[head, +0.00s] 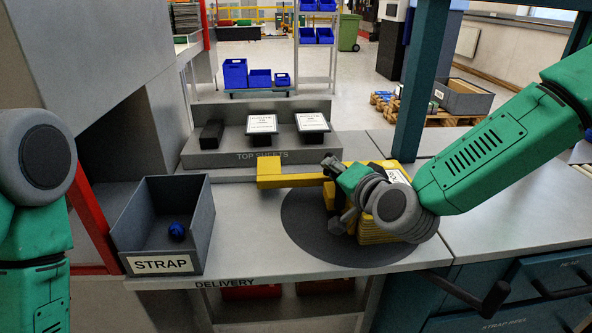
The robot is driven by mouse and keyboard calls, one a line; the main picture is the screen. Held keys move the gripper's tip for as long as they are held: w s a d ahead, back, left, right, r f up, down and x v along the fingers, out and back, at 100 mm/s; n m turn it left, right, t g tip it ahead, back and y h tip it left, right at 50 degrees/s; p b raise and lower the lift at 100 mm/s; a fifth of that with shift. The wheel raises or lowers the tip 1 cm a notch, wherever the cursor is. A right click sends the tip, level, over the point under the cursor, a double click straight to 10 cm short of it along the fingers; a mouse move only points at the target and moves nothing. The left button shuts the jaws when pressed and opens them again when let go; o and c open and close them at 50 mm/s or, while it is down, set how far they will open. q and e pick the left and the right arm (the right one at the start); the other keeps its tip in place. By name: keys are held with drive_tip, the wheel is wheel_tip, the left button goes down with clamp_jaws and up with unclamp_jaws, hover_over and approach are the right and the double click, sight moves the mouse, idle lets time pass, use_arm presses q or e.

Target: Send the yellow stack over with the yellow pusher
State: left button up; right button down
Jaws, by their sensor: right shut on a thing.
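The yellow pusher (292,181) is a bar with a thicker block at its left end, held above the grey bench. My right gripper (335,190) is shut on the pusher's right part, and its fingers hide where the bar ends. The yellow stack (380,234) stands on the dark round disc (305,243), behind and below my right wrist, which hides much of it. A white label shows near its top. Whether pusher and stack touch cannot be told. My left arm shows at the left edge, but its gripper is out of view.
A grey STRAP bin (196,240) with a blue ball (176,231) stands left of the disc. The TOP SHEETS step (225,157) behind holds a black block (211,134) and two white-topped stands. A crank handle (490,302) sticks out at front right. Bench between bin and disc is clear.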

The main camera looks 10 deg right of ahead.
drive_tip(key=shift+d, duration=1.2)
drive_tip(key=shift+a, duration=0.1)
drive_tip(key=c, duration=1.4)
unclamp_jaws()
drive_tip(key=shift+a, duration=0.1)
drive_tip(key=shift+s, duration=0.1)
drive_tip(key=v, duration=1.1)
drive_tip(key=shift+s, duration=0.35)
